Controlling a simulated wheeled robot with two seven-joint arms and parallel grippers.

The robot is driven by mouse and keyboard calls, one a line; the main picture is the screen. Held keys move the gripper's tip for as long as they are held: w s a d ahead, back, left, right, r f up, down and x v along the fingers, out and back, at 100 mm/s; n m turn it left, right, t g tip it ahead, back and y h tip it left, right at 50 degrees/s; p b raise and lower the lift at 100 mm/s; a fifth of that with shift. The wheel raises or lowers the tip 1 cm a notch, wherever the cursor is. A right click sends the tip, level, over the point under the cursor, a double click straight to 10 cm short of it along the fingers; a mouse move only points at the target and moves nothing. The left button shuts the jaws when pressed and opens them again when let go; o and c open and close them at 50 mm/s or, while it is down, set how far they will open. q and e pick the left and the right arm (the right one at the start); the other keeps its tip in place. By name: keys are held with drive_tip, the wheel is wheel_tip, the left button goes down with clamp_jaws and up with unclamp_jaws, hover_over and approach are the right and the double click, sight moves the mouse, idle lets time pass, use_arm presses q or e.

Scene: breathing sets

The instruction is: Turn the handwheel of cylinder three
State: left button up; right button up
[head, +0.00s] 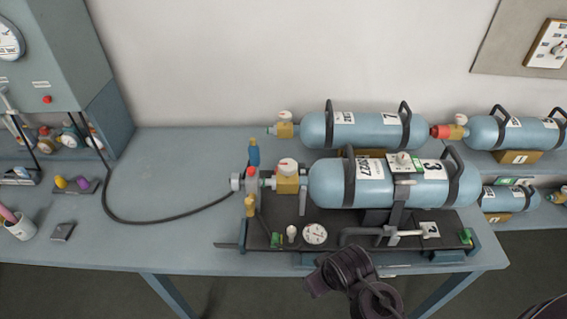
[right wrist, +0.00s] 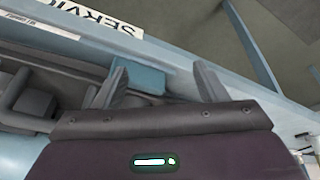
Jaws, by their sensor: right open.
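Cylinder three (head: 395,186) is a light blue cylinder with a white "3" label, lying on its side in a dark stand on the bench. The handwheel (head: 287,165), white and red, sits on top of the brass valve block (head: 288,184) at the cylinder's left end. My right arm reaches in from the bottom of the head view, in front of the stand and to the lower right of the handwheel. My right gripper (right wrist: 162,78) is open in the right wrist view, its two fingers apart with nothing held. The handwheel does not show there. My left gripper is out of view.
A pressure gauge (head: 315,234) and small fittings stand on the stand's front. A black hose (head: 150,220) runs left from the valve. Another cylinder (head: 375,131) lies behind. The bench (head: 180,165) is mostly clear left of the stand.

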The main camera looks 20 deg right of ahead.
wheel_tip(320, 180, up, 7)
drive_tip(key=w+a+r+n+t+y, duration=0.35)
drive_tip(key=w+a+r+n, duration=0.2)
drive_tip(key=a+n, duration=0.35)
drive_tip(key=w+a+r+n+t+y, duration=0.2)
drive_tip(key=w+a+r+n+t, duration=0.35)
drive_tip(key=n, duration=0.55)
drive_tip(key=n+g+p, duration=0.1)
drive_tip(key=n+p, duration=0.1)
drive_tip(key=n, duration=1.7)
approach(289, 164)
drive_tip(key=x, duration=0.3)
drive_tip(key=p+x, duration=0.2)
drive_tip(key=x, duration=0.5)
drive_tip(key=shift+a, duration=0.15)
drive_tip(key=shift+w, duration=0.1)
drive_tip(key=shift+c, duration=0.4)
